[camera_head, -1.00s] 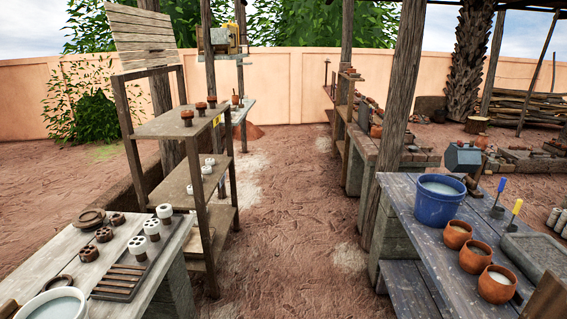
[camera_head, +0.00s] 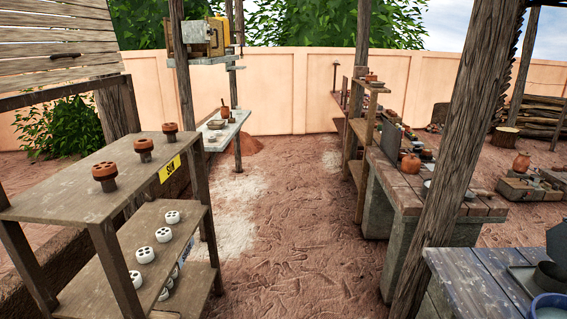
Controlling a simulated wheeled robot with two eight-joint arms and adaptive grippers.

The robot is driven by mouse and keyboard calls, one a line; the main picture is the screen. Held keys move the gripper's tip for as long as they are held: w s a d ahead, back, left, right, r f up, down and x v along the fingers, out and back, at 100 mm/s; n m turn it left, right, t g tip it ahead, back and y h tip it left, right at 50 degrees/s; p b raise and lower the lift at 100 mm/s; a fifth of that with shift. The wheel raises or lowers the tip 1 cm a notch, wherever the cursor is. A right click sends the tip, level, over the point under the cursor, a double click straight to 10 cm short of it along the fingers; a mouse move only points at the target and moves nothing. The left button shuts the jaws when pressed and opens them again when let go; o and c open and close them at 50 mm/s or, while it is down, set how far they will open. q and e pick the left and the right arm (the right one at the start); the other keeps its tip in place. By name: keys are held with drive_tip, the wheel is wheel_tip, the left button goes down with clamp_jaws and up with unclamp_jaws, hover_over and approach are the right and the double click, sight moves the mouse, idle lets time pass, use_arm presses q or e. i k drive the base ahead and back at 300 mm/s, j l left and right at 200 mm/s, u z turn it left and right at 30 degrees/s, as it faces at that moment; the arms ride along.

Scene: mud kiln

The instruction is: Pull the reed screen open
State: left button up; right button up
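A pale slatted panel (camera_head: 50,28) stands at the upper left above the wooden shelf unit, cut off by the picture's left and top edges. It looks like the reed screen, though I cannot be sure. A short dark bar, perhaps a handle (camera_head: 65,55), sits on its lower slats. Neither of my grippers is in view, and nothing touches the panel.
The wooden shelf unit (camera_head: 85,200) at left holds brown perforated plugs (camera_head: 144,150) on top and several white ones (camera_head: 145,255) below. A post (camera_head: 455,150) and blue-grey table (camera_head: 480,280) stand right. Bare ground (camera_head: 290,230) lies clear between.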

sight(220, 38)
drive_tip(key=i, duration=1.2)
drive_tip(key=i+z, duration=0.15)
drive_tip(key=i, duration=1.1)
drive_tip(key=i+u, duration=0.1)
drive_tip(key=i, duration=0.65)
drive_tip(key=i+l+u, duration=0.15)
drive_tip(key=i, duration=0.6)
drive_tip(key=i+l+u, duration=0.1)
drive_tip(key=i, duration=0.65)
